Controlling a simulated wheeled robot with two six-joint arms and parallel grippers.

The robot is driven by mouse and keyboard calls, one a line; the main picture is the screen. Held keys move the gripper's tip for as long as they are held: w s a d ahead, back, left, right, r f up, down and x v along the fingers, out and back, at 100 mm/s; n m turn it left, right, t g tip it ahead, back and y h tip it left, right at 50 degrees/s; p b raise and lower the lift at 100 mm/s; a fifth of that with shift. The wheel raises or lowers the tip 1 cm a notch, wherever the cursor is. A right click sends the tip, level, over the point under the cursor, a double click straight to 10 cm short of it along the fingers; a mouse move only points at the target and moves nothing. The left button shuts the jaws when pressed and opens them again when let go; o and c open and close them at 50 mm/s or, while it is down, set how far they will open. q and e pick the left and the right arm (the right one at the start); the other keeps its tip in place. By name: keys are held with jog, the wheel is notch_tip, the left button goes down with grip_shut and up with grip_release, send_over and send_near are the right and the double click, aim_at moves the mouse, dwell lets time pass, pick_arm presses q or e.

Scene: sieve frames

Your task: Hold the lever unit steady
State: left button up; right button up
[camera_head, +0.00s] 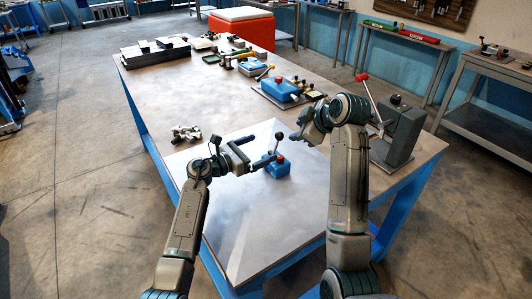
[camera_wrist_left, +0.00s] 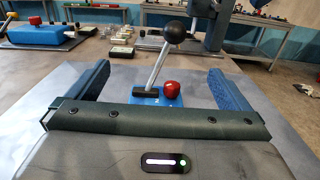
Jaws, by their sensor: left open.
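The lever unit (camera_head: 281,169) is a small blue box with a red button and a tilted lever ending in a black ball. It stands on the grey sheet on the table. In the left wrist view its blue base (camera_wrist_left: 146,101) shows between and beyond my two finger pads, partly hidden by the gripper's crossbar. My left gripper (camera_head: 258,148) is open and faces the unit from its left.
A larger blue device (camera_head: 281,90) with a red knob stands behind the unit. A grey stand (camera_head: 403,135) with a red-ended lever is at the right edge. Small metal parts (camera_head: 186,133) lie at the left. The front part of the grey sheet (camera_head: 250,225) is clear.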

pick_arm(q)
send_near(276, 163)
jog(key=w+d, duration=0.1)
jog(key=w, duration=0.1)
jog(key=w+d, duration=0.1)
jog(key=w, duration=0.1)
jog(key=shift+d, duration=0.2)
jog(key=x, duration=0.6)
jog(key=shift+w+d, duration=0.25)
jog(key=shift+d, duration=0.05)
jog(key=shift+r, duration=0.15)
jog(key=shift+d, duration=0.1)
jog(key=c, duration=1.3)
jog(key=shift+o, duration=0.2)
jog(key=c, duration=0.3)
jog(key=shift+c, duration=0.2)
